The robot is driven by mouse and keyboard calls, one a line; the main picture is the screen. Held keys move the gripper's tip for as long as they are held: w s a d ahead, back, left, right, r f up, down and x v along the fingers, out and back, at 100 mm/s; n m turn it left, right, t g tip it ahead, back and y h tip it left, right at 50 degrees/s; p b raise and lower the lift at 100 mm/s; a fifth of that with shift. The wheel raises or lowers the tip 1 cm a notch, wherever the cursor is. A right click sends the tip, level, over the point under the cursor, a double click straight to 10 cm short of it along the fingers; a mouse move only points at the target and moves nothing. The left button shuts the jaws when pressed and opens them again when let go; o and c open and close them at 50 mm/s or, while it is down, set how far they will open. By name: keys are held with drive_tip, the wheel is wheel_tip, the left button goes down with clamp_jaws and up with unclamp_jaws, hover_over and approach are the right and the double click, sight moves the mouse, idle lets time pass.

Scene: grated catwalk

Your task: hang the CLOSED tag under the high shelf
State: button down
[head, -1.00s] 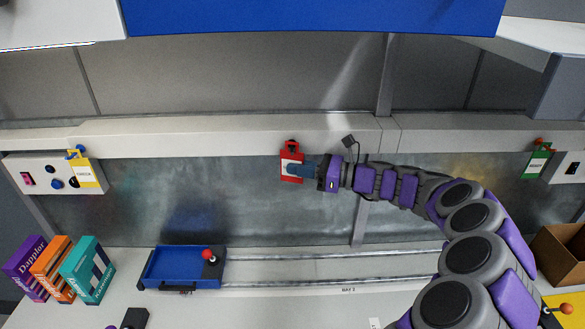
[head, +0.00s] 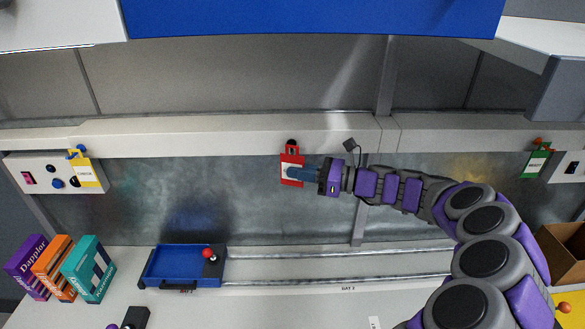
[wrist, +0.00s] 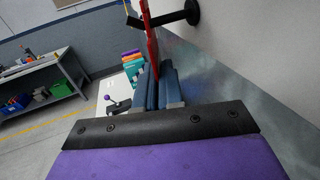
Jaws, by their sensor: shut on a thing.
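The red tag (head: 291,173) with a white label hangs upright at the front of the high shelf's pale beam (head: 220,137); its lettering is too small to read. My gripper (head: 297,172) comes from the right and is shut on its side. In the wrist view the red tag (wrist: 151,42) stands between my blue fingers (wrist: 160,88). A black hook (head: 291,142) is at the tag's top loop. In the wrist view the hook (wrist: 175,18) sticks out from the beam and crosses the tag; I cannot tell whether the loop is around it.
A yellow tag (head: 86,173) hangs at the left control box, and a green tag (head: 536,162) hangs at the right. A brown box (head: 562,250) is at right.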

drive_tip(key=shift+s+r, duration=0.2)
drive_tip(key=shift+s, duration=0.1)
drive_tip(key=shift+s+r+p, duration=0.35)
drive_tip(key=shift+s+p, duration=0.1)
drive_tip(key=shift+s, duration=0.2)
drive_tip(key=shift+s, duration=0.1)
idle(0.4)
drive_tip(key=shift+s, duration=0.5)
drive_tip(key=shift+s, duration=0.55)
drive_tip(key=shift+s, duration=0.65)
drive_tip(key=shift+s+p, duration=0.3)
drive_tip(key=shift+s, duration=0.2)
